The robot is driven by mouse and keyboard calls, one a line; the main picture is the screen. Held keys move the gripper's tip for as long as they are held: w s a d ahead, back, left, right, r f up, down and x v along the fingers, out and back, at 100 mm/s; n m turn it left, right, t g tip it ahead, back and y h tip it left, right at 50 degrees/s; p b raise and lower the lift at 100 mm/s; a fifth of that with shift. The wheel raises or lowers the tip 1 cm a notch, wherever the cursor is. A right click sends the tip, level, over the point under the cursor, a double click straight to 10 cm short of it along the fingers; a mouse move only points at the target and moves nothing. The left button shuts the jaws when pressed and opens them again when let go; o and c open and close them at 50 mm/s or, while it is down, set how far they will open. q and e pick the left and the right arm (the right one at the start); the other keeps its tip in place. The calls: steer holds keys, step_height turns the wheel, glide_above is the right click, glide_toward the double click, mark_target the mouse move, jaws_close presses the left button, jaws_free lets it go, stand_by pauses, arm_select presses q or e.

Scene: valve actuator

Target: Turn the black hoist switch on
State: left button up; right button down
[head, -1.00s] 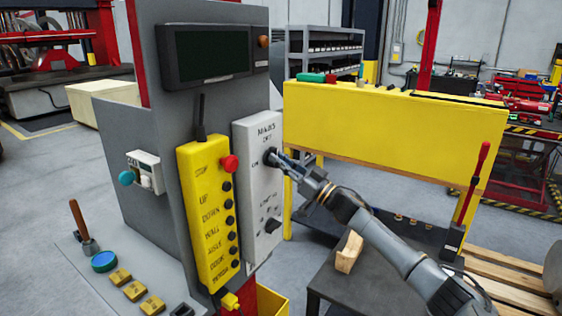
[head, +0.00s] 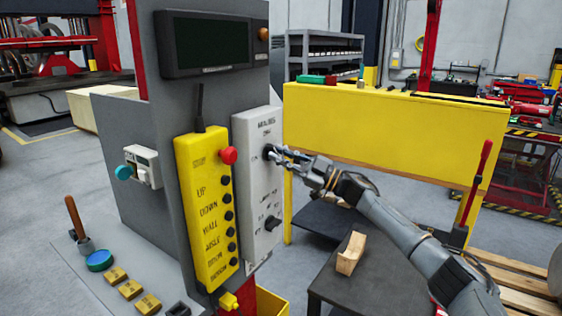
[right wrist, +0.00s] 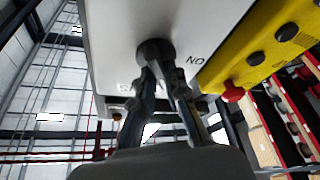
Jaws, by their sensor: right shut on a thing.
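A light grey switch panel (head: 258,190) on the side of the grey machine column carries two black rotary knobs. The upper black knob (head: 267,151) is under the "MAINS"-like lettering, which is too small to read surely. The lower black knob (head: 272,223) is free. My right gripper (head: 276,155) reaches in from the right and is shut on the upper knob. In the right wrist view, its fingers (right wrist: 165,72) close at the round black knob (right wrist: 155,50), partly hiding it. The knob's exact angle cannot be told. My left gripper is not in view.
A yellow pendant (head: 208,212) with a red stop button (head: 228,155) and several black buttons hangs just left of the panel. A yellow beam (head: 390,130) stands behind my right arm. A wooden block (head: 350,254) lies on a dark table below.

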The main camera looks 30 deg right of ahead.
steer(key=shift+n+g, duration=0.85)
steer(key=shift+n, duration=1.2)
steer(key=shift+n+g, duration=0.8)
steer(key=shift+n, duration=1.3)
steer(key=shift+n+g, duration=0.85)
steer(key=shift+n, duration=1.2)
steer(key=shift+f, duration=0.1)
steer(key=c, duration=1.4)
jaws_free()
steer(key=shift+o, duration=0.2)
steer(key=shift+s, duration=0.1)
steer(key=v, duration=1.2)
